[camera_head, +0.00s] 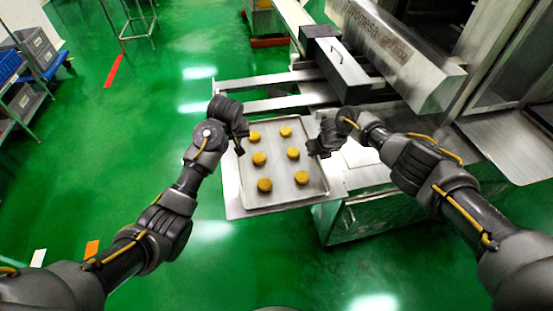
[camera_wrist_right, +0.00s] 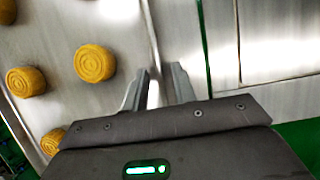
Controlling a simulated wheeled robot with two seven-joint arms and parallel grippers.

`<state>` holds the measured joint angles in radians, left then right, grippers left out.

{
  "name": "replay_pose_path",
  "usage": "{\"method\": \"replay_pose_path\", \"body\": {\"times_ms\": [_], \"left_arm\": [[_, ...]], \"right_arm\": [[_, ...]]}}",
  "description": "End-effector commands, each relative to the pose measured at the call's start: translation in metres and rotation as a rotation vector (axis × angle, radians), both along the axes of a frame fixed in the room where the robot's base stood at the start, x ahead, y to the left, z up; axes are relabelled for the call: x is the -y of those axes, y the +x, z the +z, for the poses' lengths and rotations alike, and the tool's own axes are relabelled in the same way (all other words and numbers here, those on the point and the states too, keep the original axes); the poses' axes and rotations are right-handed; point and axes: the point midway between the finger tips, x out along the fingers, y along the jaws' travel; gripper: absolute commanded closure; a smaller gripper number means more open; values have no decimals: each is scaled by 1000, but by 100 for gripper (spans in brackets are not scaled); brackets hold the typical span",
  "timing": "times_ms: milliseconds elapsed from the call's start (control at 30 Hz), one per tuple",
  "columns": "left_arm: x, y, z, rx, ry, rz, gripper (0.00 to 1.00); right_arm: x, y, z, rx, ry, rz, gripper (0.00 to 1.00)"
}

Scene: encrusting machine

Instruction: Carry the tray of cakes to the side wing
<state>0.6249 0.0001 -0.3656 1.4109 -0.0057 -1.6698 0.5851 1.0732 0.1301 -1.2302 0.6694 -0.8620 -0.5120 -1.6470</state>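A shallow metal tray (camera_head: 283,192) with several round yellow cakes (camera_head: 293,153) rests on a flat metal shelf at the machine's side. My left gripper (camera_head: 240,147) points down at the tray's left rim; its fingers are too small and dark to judge. My right gripper (camera_head: 314,152) is at the tray's right rim. In the right wrist view, the right gripper's fingers (camera_wrist_right: 159,70) stand apart with the tray's rim (camera_wrist_right: 149,40) running up between them, and no firm contact shows. Cakes (camera_wrist_right: 95,63) also show there left of the fingers.
The steel machine (camera_head: 395,50) stands behind and right of the tray, with metal rails (camera_head: 265,104) beyond the tray. A rack with grey crates (camera_head: 36,48) and a blue crate (camera_head: 8,66) is at the far left. Green floor (camera_head: 120,150) is open to the left.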

Motion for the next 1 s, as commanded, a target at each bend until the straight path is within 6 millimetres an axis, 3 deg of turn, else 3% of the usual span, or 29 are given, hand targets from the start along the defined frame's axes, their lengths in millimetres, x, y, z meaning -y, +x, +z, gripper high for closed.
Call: {"method": "replay_pose_path", "body": {"times_ms": [267, 800, 1000], "left_arm": [[0, 0, 0, 0, 0, 0, 73], [0, 0, 0, 0, 0, 0, 73], [0, 0, 0, 0, 0, 0, 73]], "right_arm": [[1, -3, 11, 0, 2, 1, 73], [9, -38, 97, 2, 1, 2, 73], [11, -44, 110, 0, 0, 1, 73]]}}
